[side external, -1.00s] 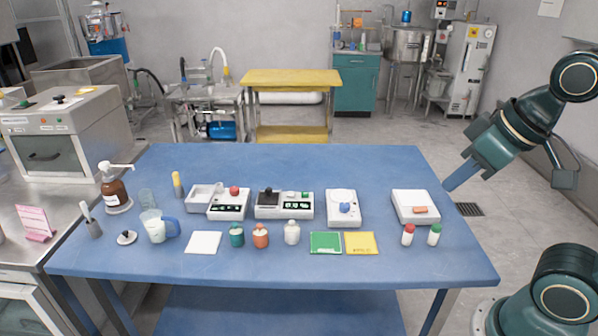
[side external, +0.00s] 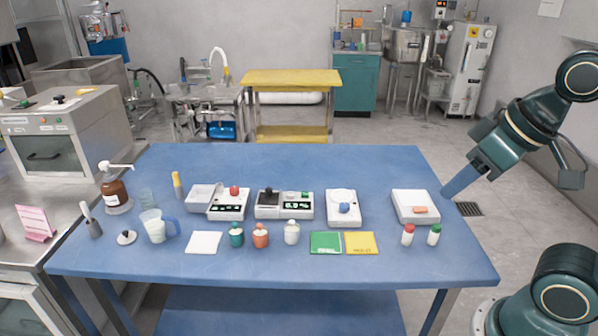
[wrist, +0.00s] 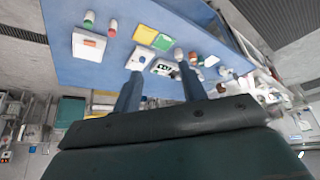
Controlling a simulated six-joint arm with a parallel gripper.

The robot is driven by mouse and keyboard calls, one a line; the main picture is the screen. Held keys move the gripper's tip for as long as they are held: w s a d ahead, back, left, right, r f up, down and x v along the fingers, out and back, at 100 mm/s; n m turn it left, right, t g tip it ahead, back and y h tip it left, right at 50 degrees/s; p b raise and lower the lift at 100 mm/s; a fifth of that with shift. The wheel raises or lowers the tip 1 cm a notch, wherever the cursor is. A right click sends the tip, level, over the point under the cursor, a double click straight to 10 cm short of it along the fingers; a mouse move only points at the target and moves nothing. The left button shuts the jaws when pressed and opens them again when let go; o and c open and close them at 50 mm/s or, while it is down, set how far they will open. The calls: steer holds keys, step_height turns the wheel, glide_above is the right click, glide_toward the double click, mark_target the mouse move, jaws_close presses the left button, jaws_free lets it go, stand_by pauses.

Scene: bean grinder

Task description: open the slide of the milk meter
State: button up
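Several white devices stand in a row on the blue table, and I cannot tell for sure which is the milk meter. The rightmost is a flat white box (side external: 415,206) with an orange slide-like piece (side external: 420,210) on top; the box also shows in the wrist view (wrist: 88,47). Left of it are a white unit with a blue knob (side external: 343,207), a unit with a black part and green button (side external: 284,204), and a unit with a red knob (side external: 229,204). My gripper (side external: 449,191) is at the table's right edge, apart from everything. In the wrist view its fingers (wrist: 160,92) are spread and empty.
Red-capped (side external: 408,235) and green-capped (side external: 434,235) bottles stand before the rightmost box. Green (side external: 325,243) and yellow (side external: 361,243) squares and several small jars line the front. A jug (side external: 154,226) and brown pump bottle (side external: 114,189) stand at left. The table's back strip is clear.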

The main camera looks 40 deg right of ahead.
steer(key=w+d+r+m+h, duration=0.1)
steer(key=w+r, duration=0.2)
steer(key=w, duration=0.4)
steer(key=w+d+r+m, duration=0.1)
steer(key=w+r+m, duration=0.15)
steer(key=w, duration=0.45)
steer(key=m+g+h, duration=0.3)
steer(key=m, duration=0.5)
glide_above(268, 190)
steer(key=s+a, duration=0.3)
steer(key=a, duration=0.2)
step_height(268, 190, down, 18)
steer(key=shift+s+d+r+n, duration=0.1)
steer(key=shift+r+n, duration=0.05)
steer(key=shift+n, duration=0.1)
steer(key=x, duration=1.3)
steer(key=shift+f, duration=0.45)
jaws_close()
